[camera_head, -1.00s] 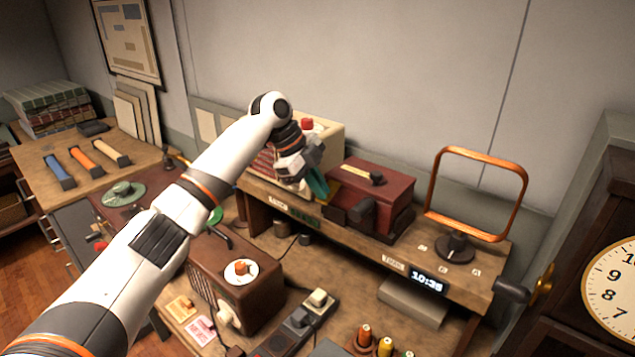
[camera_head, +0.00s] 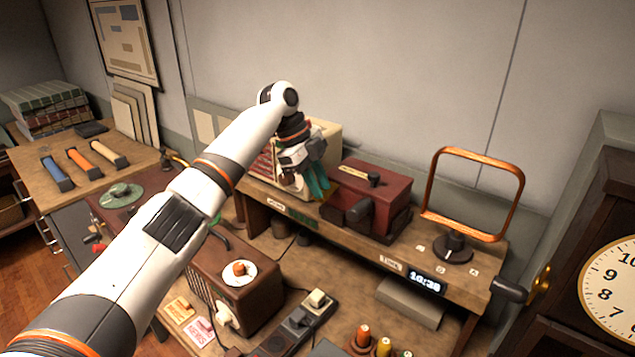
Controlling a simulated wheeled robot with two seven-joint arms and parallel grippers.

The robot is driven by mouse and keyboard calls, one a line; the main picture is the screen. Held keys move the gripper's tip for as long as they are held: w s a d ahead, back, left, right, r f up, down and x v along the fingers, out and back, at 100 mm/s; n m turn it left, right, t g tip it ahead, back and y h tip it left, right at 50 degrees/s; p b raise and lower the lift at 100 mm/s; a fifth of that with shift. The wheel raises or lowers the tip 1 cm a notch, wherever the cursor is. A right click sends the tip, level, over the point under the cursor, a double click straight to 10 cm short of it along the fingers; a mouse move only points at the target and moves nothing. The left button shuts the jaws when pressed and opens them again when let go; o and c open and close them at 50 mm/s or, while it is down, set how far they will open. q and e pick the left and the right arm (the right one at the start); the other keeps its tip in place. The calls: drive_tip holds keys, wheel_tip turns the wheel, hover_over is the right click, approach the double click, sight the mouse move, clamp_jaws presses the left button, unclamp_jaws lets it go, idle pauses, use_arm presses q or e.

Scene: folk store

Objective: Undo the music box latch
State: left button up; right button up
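The red box (camera_head: 385,190), which looks like the music box, sits on the raised shelf. On its lid is a pale yellow strip with a small dark piece (camera_head: 373,179), perhaps the latch. A dark cylindrical part (camera_head: 360,213) sticks out of its front. My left gripper (camera_head: 319,186), with teal fingers, points down just left of the red box, in front of the cream box. Whether its fingers touch the red box or hold anything is unclear. The fingers are too small and overlapped to judge their gap. My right gripper is not in view.
A cream box (camera_head: 328,134) stands behind my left gripper. An orange loop antenna (camera_head: 522,190) rises at the shelf's right. A brown radio (camera_head: 240,293) stands on the lower bench under my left arm. A clock (camera_head: 612,283) is at far right.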

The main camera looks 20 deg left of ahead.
use_arm(q)
drive_tip(key=shift+o, duration=0.2)
drive_tip(key=shift+a+r, duration=0.2)
drive_tip(key=shift+r, duration=0.1)
drive_tip(key=b+v, duration=0.2)
drive_tip(key=v, duration=0.9)
drive_tip(key=shift+r, duration=0.15)
